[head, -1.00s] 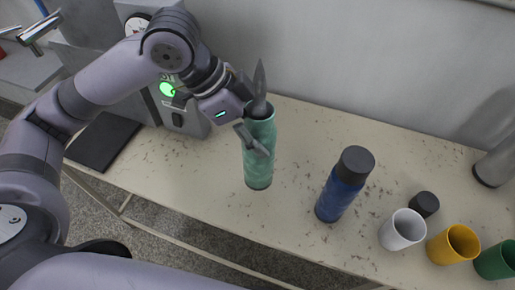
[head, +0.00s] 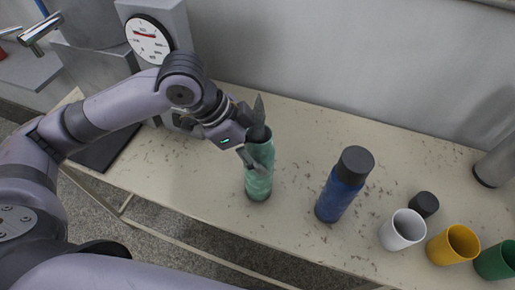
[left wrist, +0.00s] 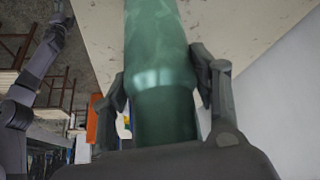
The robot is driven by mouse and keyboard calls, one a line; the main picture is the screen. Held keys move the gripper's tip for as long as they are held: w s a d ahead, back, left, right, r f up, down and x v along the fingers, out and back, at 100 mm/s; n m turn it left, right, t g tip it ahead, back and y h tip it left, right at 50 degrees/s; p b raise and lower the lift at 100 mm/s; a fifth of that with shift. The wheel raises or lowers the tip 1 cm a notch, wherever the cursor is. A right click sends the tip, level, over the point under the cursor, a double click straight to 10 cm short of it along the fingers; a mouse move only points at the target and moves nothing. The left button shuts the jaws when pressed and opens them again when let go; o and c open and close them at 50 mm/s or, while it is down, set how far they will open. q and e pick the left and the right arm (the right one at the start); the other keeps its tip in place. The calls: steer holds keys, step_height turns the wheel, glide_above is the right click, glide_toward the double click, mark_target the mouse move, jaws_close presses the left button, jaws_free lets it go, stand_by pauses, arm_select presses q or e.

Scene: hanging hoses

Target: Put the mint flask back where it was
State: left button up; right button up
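The mint flask (head: 259,178) stands nearly upright over the pale table, left of the blue flask (head: 343,186). My left gripper (head: 256,137) has its dark fingers on both sides of the flask's upper part. In the left wrist view the green flask (left wrist: 160,50) runs between the two fingers (left wrist: 163,92), which look closed against its narrower end. I cannot tell whether the flask's base touches the table. My right gripper does not show in the head view; an arm of mine shows at the left of the left wrist view, its end too small to read.
A black cap (head: 424,204), a white cup (head: 403,231), a yellow cup (head: 453,244) and a green cup (head: 496,260) stand at the right. A dial device (head: 150,40) and a dark mat (head: 105,150) are at the left. The table (head: 190,190) around the mint flask is clear.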

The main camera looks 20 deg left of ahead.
arm_select(q)
steer(key=o, duration=0.4)
steer(key=shift+c, duration=0.2)
steer(key=shift+r, duration=0.1)
steer(key=v, duration=1.2)
steer(key=shift+s, duration=0.15)
